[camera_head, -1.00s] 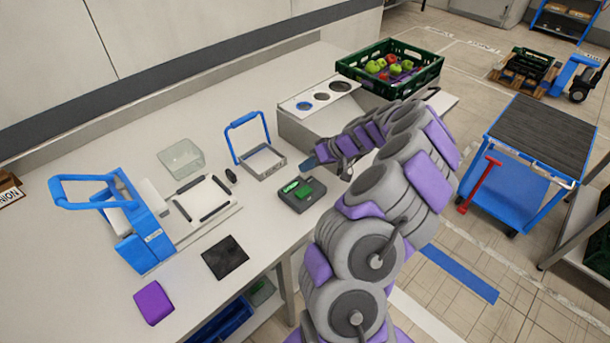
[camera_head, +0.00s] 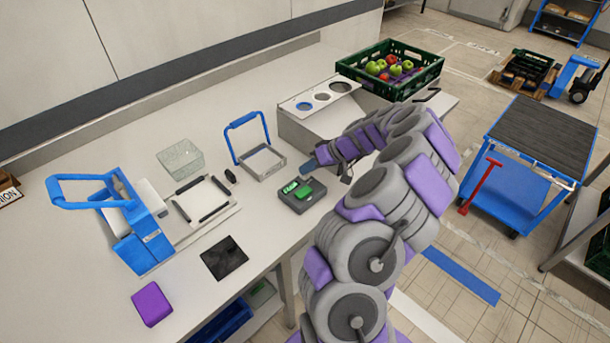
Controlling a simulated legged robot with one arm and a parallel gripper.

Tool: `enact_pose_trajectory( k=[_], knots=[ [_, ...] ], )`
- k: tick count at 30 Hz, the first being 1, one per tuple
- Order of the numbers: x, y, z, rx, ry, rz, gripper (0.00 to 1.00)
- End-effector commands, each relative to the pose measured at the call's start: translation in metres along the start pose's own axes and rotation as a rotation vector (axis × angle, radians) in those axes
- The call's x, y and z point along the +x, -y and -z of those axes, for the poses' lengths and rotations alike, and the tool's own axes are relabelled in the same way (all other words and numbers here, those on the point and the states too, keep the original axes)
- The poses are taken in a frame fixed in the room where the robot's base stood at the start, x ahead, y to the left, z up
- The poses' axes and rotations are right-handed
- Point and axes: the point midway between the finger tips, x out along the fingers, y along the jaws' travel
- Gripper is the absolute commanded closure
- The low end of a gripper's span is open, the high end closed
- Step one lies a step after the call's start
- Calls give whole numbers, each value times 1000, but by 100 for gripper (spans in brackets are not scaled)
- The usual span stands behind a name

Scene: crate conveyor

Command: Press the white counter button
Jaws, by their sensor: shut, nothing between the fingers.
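A dark grey counter device (camera_head: 310,198) with green parts on its top sits near the front edge of the bench. I cannot make out a white button on it at this size. My gripper (camera_head: 308,167) is shut and empty, its blue-grey tip just above and behind the device in the picture. It appears apart from the device, though its exact height is hard to tell. My gripper's far side is hidden.
A blue-handled frame (camera_head: 246,133) stands just left of my gripper. A grey housing with round holes (camera_head: 322,96) is behind my arm, with a green crate (camera_head: 432,73) of fruit beyond. A blue-handled press (camera_head: 140,235) stands left. Bare bench lies left of the device.

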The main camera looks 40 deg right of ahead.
Motion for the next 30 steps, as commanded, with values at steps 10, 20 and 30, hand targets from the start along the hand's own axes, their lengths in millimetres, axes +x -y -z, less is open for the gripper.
enact_pose_trajectory(
  k=[10, 20, 30],
  knots=[
    [3, -2, -2, 0, 1, 0, 100],
    [4, -3, -3, 0, 1, 0, 100],
    [-4, 2, 3, -1, 0, -1, 100]
  ],
)
